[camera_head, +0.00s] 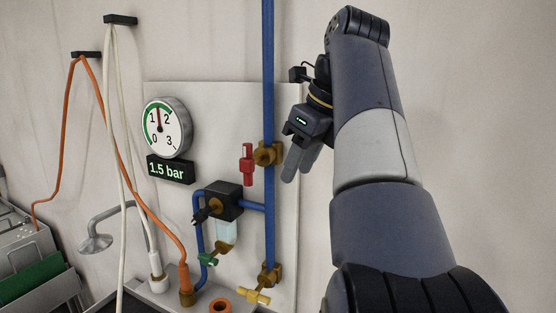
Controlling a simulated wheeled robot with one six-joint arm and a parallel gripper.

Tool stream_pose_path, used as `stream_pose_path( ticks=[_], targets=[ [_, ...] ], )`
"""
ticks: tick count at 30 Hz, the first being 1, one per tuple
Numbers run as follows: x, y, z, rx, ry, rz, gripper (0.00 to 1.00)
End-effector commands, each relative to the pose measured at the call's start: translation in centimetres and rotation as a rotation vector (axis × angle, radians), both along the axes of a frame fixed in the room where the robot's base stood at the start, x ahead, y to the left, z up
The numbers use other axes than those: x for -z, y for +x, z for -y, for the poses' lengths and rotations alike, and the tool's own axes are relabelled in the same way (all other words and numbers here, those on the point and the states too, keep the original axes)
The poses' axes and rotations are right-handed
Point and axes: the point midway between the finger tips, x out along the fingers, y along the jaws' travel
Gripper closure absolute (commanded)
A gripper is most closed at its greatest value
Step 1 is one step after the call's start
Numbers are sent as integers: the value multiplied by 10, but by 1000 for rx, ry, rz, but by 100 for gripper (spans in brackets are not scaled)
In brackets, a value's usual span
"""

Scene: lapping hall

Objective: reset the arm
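My arm rises on the right side of the head view and folds over at the top. My gripper (298,173) hangs from it, pointing down, just right of the blue vertical pipe in the picture. Its two grey fingers show at a slant and overlap in part, so the gap between them is unclear. I see nothing held in them. Whether the fingers touch the panel behind cannot be told.
A pale wall panel (220,100) bears a gauge (167,128), a 1.5 bar display (170,170), a blue pipe (268,60), a red-handled valve (247,165) and a black regulator (222,200). Orange and white hoses (112,100) hang left. The wall's upper middle is clear.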

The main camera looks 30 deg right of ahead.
Motion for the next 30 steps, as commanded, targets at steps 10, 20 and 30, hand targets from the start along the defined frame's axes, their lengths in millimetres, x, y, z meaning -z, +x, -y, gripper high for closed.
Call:
stream_pose_path(
  ticks=[10,20,30],
  targets=[
    [0,-11,5,0,0,0,61],
    [1,-5,2,-3,0,0,61],
    [-2,42,-18,-6,1,-2,61]
  ],
)
